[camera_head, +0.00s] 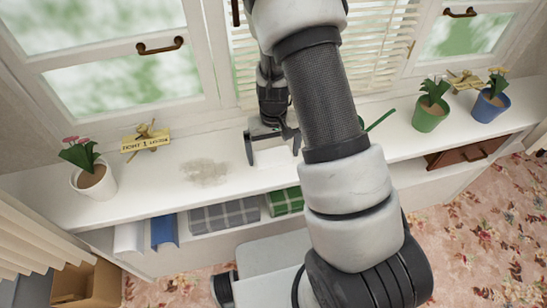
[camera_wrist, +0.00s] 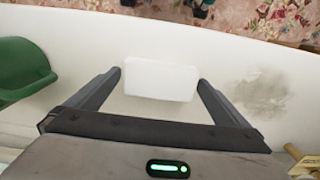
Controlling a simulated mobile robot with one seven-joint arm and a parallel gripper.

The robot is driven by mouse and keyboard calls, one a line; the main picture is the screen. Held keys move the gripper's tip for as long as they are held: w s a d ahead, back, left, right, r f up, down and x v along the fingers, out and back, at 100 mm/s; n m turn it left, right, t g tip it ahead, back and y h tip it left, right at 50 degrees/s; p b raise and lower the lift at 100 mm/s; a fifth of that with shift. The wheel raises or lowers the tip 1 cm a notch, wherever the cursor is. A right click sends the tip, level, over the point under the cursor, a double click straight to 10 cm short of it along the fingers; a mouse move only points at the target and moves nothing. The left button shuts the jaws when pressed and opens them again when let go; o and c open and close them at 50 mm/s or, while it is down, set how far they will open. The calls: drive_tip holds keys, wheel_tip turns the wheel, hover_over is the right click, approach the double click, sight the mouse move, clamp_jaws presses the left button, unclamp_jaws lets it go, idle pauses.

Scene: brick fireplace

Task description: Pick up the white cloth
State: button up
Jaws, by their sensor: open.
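The white cloth (camera_wrist: 160,80) shows in the wrist view as a small, pale folded rectangle lying on the white sill shelf (camera_wrist: 70,40). My gripper (camera_wrist: 160,78) is open, with one finger on each side of the cloth and a gap showing at both sides. In the head view my gripper (camera_head: 272,158) points down over the shelf, left of my arm. I cannot make out the cloth clearly there, white against white.
A dusty grey smudge (camera_head: 205,172) lies left of my gripper. A green object (camera_wrist: 22,70) stands on the cloth's other side. A white flowerpot (camera_head: 94,183), a yellow sign (camera_head: 146,143), a green pot (camera_head: 430,113) and a blue pot (camera_head: 490,106) stand along the shelf. Windows rise behind.

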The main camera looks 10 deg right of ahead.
sight(273, 154)
drive_tip(key=c, duration=0.8)
drive_tip(key=shift+r, duration=0.1)
wheel_tip(273, 154, up, 10)
drive_tip(key=shift+f+p, duration=0.1)
drive_tip(key=shift+p, duration=0.25)
drive_tip(key=shift+o, duration=1.1)
drive_tip(key=shift+c, duration=0.8)
